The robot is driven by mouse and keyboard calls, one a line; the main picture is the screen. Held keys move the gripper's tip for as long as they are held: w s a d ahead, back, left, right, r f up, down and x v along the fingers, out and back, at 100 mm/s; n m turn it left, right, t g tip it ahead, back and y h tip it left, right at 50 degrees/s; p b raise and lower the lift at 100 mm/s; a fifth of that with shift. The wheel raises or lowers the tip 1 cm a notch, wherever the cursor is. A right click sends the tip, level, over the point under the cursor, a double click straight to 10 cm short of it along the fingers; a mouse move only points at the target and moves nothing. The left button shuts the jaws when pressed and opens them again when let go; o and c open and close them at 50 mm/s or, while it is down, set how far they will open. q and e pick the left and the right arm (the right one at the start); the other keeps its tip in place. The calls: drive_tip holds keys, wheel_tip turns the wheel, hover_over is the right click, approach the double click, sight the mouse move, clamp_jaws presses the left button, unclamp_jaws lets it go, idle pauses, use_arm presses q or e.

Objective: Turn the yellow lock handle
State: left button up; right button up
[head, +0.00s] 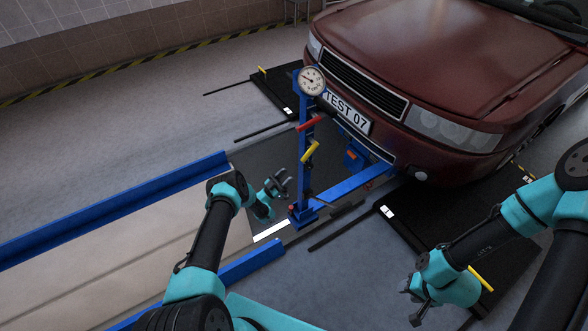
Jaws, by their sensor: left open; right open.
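The yellow lock handle (310,151) sits on the blue upright post (304,175) of the sliding jack, below a red handle (309,124) and a round gauge (312,80). My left gripper (281,183) is open and empty, to the left of the post and a little below the yellow handle, apart from it. My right gripper (412,315) is open and empty at the lower right, near the black ramp plate and far from the post.
A dark red car (445,75) stands behind the post at the upper right. Blue rails (115,208) border the pit at left. Black plates (450,235) with yellow handles lie on the floor. Another yellow handle (480,279) is beside my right gripper. Open floor lies at upper left.

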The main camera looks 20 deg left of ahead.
use_arm(q)
drive_tip(key=shift+v, duration=2.25)
drive_tip(key=shift+c, duration=0.2)
drive_tip(key=shift+w+r, duration=0.1)
drive_tip(key=shift+r, duration=0.05)
drive_tip(key=shift+c, duration=0.8)
drive_tip(key=shift+w+r+m+g, duration=0.25)
drive_tip(key=shift+m+g, duration=0.15)
drive_tip(key=shift+g, duration=0.1)
drive_tip(key=shift+c, duration=0.8)
drive_tip(key=w+r+m+g, duration=0.1)
drive_tip(key=r+m+g, duration=0.1)
drive_tip(key=w+d+r+m+g+h, duration=0.1)
drive_tip(key=g, duration=0.1)
drive_tip(key=w+r+m+g, duration=0.1)
drive_tip(key=w+r+m, duration=0.1)
drive_tip(key=shift+w+d+r+m+g, duration=0.1)
drive_tip(key=shift+d+r+m+g, duration=0.2)
drive_tip(key=shift+r+g, duration=0.1)
clamp_jaws()
drive_tip(key=a+r+m+g+y, duration=0.3)
drive_tip(key=r+m+g+y, duration=0.5)
drive_tip(key=r+m, duration=0.4)
wheel_tip(320, 180, up, 4)
drive_tip(key=shift+r+m, duration=0.25)
drive_tip(key=shift+m, duration=0.15)
